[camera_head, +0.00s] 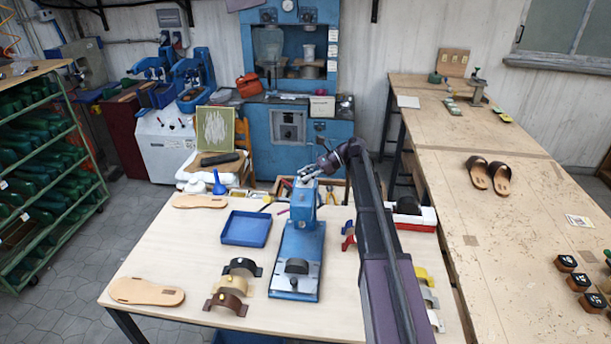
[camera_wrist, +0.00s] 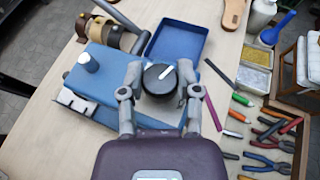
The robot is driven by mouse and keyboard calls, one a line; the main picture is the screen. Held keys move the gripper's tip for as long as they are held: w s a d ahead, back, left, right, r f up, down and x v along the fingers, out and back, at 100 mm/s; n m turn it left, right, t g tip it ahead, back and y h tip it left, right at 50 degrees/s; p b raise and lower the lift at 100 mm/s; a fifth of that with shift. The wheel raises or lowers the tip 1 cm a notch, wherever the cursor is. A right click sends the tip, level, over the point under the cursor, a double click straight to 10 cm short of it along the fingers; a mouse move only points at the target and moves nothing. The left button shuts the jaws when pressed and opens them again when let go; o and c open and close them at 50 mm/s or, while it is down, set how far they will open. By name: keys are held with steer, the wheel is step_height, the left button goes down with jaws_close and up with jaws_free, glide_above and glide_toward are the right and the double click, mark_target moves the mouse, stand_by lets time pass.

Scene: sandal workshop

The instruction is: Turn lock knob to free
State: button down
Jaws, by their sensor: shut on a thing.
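The lock knob (camera_wrist: 160,78) is a round black knob with a white pointer line, on top of the blue press (camera_wrist: 108,74). The pointer runs toward the upper right in the wrist view. My gripper (camera_wrist: 160,80) has one finger on each side of the knob and is shut on it. In the head view the blue press (camera_head: 298,262) stands on the wooden table, and my gripper (camera_head: 308,172) is at its top. The knob is too small and covered to make out there. Printed markings around the knob cannot be read.
An empty blue tray (camera_head: 246,229) lies left of the press. Three curved straps (camera_head: 232,286) and a sole (camera_head: 146,291) lie on the table (camera_head: 190,260). Pens and pliers (camera_wrist: 270,140) lie right of the press in the wrist view. Sandals (camera_head: 490,174) rest on the right bench.

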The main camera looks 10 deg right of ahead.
steer(key=shift+n+g, duration=0.8)
steer(key=shift+g, duration=0.1)
steer(key=shift+h, duration=0.3)
steer(key=shift+c, duration=1.5)
jaws_free()
steer(key=shift+s+m+t, duration=0.1)
steer(key=shift+m+t, duration=0.3)
steer(key=shift+t, duration=0.1)
